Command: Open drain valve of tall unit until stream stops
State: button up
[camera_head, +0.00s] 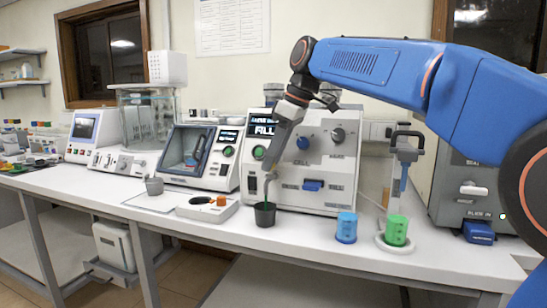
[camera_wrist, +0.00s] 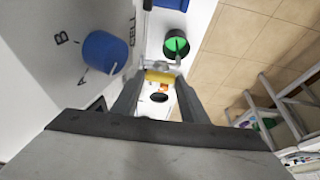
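The tall unit (camera_head: 335,172) is a white box with a lit FILL display, dials and a blue lever low on its front. My gripper (camera_head: 271,168) is at its left front edge, pointing down. In the wrist view, a yellow valve handle (camera_wrist: 160,77) fills the gap between my fingers, which appear shut on it. In the head view, my gripper hides the valve. A dark cup (camera_head: 265,214) stands below, with a thin green stream falling towards it. The wrist view shows green liquid inside the cup (camera_wrist: 176,46), near a metal spout (camera_wrist: 172,63).
A small tray (camera_head: 190,212) with an orange piece lies left of the dark cup. Other instruments line the wall. The bench's front edge is close to the cups.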

jog(key=o, duration=0.4)
jog(key=shift+c, duration=0.2)
